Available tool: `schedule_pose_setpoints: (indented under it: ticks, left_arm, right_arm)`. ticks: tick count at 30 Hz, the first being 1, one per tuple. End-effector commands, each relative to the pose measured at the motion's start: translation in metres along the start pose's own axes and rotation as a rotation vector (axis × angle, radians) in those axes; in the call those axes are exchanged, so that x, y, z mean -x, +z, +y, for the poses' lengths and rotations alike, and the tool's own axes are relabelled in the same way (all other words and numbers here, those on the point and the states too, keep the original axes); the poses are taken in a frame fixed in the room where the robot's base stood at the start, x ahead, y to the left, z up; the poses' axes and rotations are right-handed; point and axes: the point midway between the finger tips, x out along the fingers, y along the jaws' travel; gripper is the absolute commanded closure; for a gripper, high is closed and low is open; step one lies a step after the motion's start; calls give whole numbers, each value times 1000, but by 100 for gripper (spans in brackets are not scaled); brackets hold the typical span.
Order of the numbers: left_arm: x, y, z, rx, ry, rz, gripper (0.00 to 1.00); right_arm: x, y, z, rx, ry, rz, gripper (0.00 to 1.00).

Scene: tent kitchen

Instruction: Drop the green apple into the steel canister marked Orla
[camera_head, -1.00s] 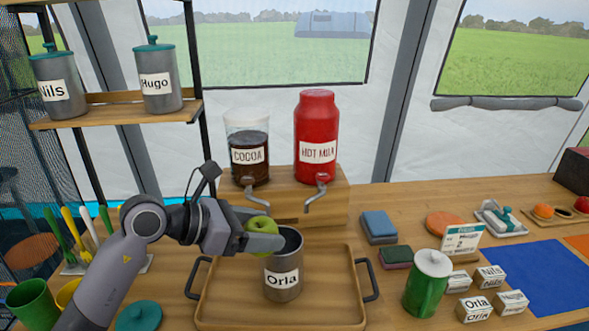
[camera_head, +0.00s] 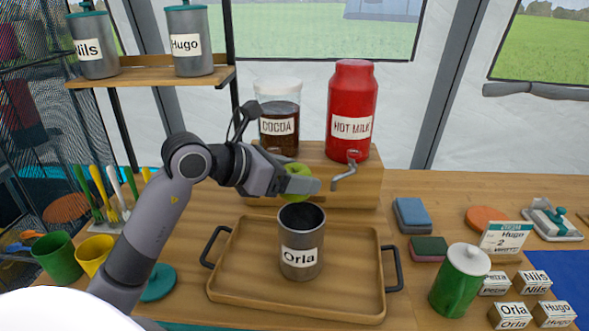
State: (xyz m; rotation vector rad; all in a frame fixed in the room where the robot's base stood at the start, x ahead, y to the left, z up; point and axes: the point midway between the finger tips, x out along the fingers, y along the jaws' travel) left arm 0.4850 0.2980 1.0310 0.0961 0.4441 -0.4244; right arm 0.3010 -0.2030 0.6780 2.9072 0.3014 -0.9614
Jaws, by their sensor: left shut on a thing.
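The green apple (camera_head: 297,183) is held between the fingers of my left gripper (camera_head: 298,181), which is shut on it. The gripper and apple are just above and behind the rim of the steel canister marked Orla (camera_head: 301,252), as seen in the head view. The canister stands upright and without a lid on the wooden tray (camera_head: 232,283), and its dark mouth faces up. Part of the apple is hidden by the gripper finger. My right gripper is not in view.
Behind stand the cocoa dispenser (camera_head: 279,122) and red hot milk dispenser (camera_head: 352,115) on a wooden stand. A teal lid (camera_head: 159,283) lies left of the tray. A green lidded jug (camera_head: 460,282) and small labelled boxes (camera_head: 510,314) stand to the right. Canisters Nils (camera_head: 94,46) and Hugo (camera_head: 188,42) are shelved.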

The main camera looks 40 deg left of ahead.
Motion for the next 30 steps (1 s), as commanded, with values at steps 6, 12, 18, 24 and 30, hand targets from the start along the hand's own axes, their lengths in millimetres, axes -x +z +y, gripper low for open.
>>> schedule_pose_setpoints:
  ticks: [6,12,18,24,30]
  left_arm:
    - [-4,-8,0,-1,0,-2,64]
    - [-4,-7,0,-1,0,-2,18]
    - [-4,-7,0,-1,0,-1,1]
    - [-1,-8,0,-1,1,0,1]
    - [26,-9,1,-4,3,0,1]
  right_arm:
    - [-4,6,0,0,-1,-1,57]
    - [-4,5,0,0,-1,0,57]
    - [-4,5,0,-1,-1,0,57]
    - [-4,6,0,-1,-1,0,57]
    - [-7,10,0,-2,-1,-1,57]
